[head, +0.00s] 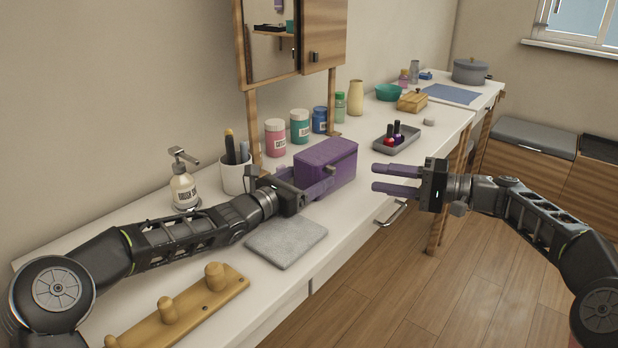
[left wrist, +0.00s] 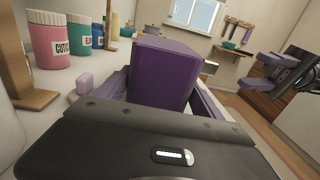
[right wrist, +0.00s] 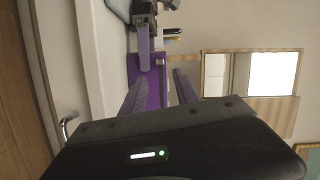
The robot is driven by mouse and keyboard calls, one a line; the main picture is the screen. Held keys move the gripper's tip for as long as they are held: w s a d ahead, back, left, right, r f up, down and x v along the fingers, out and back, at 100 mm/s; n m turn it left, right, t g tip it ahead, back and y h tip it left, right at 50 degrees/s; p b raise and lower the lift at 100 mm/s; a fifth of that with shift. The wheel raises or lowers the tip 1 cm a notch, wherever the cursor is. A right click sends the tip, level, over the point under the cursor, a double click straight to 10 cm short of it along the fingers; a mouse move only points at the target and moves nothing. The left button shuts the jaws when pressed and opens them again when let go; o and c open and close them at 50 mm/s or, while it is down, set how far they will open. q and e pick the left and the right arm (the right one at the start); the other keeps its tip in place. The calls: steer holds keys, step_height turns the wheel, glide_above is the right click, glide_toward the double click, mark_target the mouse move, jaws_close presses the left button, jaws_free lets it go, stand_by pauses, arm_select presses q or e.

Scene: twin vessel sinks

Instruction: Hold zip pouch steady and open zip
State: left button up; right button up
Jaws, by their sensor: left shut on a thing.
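The purple zip pouch (head: 330,158) stands on the white counter, below the mirror cabinet. It fills the middle of the left wrist view (left wrist: 162,72) and shows between the fingers in the right wrist view (right wrist: 150,82). My left gripper (head: 312,188) is shut on the pouch's near left end. A small grey-brown tab (head: 330,170) shows on that end. My right gripper (head: 374,179) is open and empty, to the right of the pouch and apart from it, with its purple fingers pointing left. The zip line is too small to make out.
A grey tray (head: 396,140) with nail polish bottles stands behind the pouch. Jars (head: 299,127), a cup of pens (head: 236,175) and a soap dispenser (head: 184,188) line the wall.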

steer(key=shift+a+f, duration=0.1)
steer(key=shift+a, duration=0.15)
steer(key=c, duration=0.3)
steer(key=a+f+n+h, duration=0.1)
steer(key=h, duration=0.1)
steer(key=s+a+f+n+h, duration=0.1)
steer(key=h, duration=0.1)
steer(key=s+a+f+n+h, duration=0.1)
steer(key=f, duration=0.1)
steer(key=shift+s+a+h, duration=0.15)
steer(key=shift+a+h, duration=0.2)
steer(key=shift+h, duration=0.05)
jaws_close()
steer(key=d+f+n+t+h, duration=0.1)
steer(key=d+n+t+h, duration=0.4)
steer(key=n, duration=0.6)
steer(key=s+a+r+n+t+y, duration=0.3)
steer(key=s+a+n, duration=0.5)
steer(key=n, duration=0.5)
steer(key=shift+s+a+r+t+y, duration=0.25)
steer(key=shift+r+y, duration=0.5)
steer(key=shift+y, duration=0.45)
